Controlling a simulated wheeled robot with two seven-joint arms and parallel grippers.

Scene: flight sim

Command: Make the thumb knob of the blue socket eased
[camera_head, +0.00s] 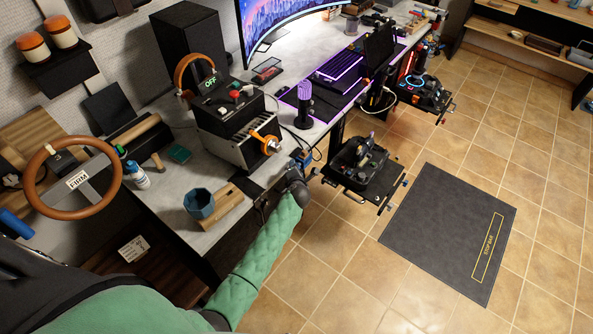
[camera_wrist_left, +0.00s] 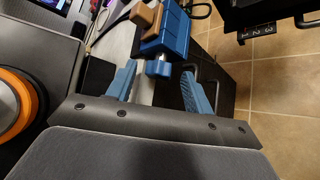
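The blue socket (camera_wrist_left: 174,32) is in the upper middle of the left wrist view, fixed near the table edge, with a tan wooden piece (camera_wrist_left: 147,15) beside its top. Its blue thumb knob (camera_wrist_left: 158,68) sticks out toward my left gripper (camera_wrist_left: 158,88). The gripper's two blue fingers are apart, one on each side of the knob, with visible gaps and nothing held. In the head view my green-sleeved left arm reaches to the table's front edge, and the socket (camera_head: 302,156) is a small blue patch just beyond the dark wrist. The fingers are hardly visible there. My right gripper is not in view.
A control box with an orange knob (camera_head: 268,142) stands left of the socket; its orange rim (camera_wrist_left: 14,103) is close by in the wrist view. A black pedestal with controls (camera_head: 364,172) stands to the right. A blue mug (camera_head: 199,203) is on the table.

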